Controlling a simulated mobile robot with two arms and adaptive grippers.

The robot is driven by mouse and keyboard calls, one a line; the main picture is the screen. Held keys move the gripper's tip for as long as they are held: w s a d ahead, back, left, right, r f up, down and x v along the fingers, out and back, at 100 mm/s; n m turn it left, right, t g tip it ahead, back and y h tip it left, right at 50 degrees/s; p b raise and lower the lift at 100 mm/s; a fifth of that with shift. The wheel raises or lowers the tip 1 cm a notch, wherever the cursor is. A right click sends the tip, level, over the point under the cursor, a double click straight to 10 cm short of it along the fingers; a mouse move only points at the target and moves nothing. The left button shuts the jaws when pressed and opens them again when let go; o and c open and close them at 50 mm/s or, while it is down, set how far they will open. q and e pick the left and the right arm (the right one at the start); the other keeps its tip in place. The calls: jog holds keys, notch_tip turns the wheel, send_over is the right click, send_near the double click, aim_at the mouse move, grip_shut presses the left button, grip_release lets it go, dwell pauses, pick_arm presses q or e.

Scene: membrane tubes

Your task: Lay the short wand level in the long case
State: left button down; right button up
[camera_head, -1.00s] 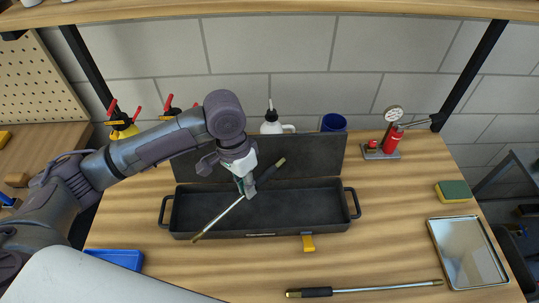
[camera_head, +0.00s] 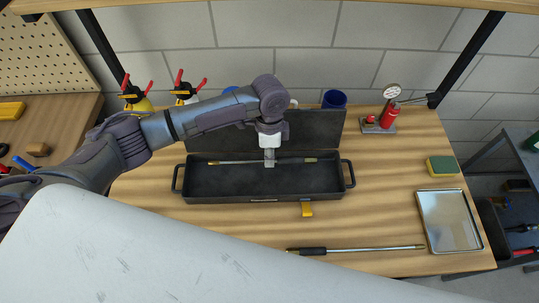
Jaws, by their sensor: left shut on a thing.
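The long case (camera_head: 262,199) is a dark open box with a handle at each end, and its lid (camera_head: 318,128) stands up behind it. My left gripper (camera_head: 269,162) points down over the case and is shut on the short wand (camera_head: 235,162). The wand now lies nearly level, its long axis along the case, with brass-coloured tips at left and right. It shows against the back part of the case; I cannot tell whether it touches the floor or hangs above it. The gripper hides part of its middle. My right gripper is not in view.
A longer wand (camera_head: 370,249) with a dark grip lies on the table in front. A metal tray (camera_head: 449,221), a sponge (camera_head: 443,166) and a red pump with a gauge (camera_head: 389,115) are on the right. A blue cup (camera_head: 334,98) stands behind the lid.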

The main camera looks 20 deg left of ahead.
aim_at(270, 181)
pick_arm(q)
notch_tip(270, 181, down, 4)
jog(key=b, duration=0.4)
jog(key=shift+f, duration=0.1)
jog(key=shift+f+b, duration=0.55)
jog(key=shift+f, duration=0.95)
jog(key=shift+f+b, duration=0.5)
jog(key=shift+f, duration=0.9)
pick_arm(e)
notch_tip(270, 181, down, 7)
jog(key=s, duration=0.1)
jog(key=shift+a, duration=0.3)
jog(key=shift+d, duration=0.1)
pick_arm(q)
jog(key=c, duration=1.1)
grip_release()
jog(key=shift+c, duration=0.2)
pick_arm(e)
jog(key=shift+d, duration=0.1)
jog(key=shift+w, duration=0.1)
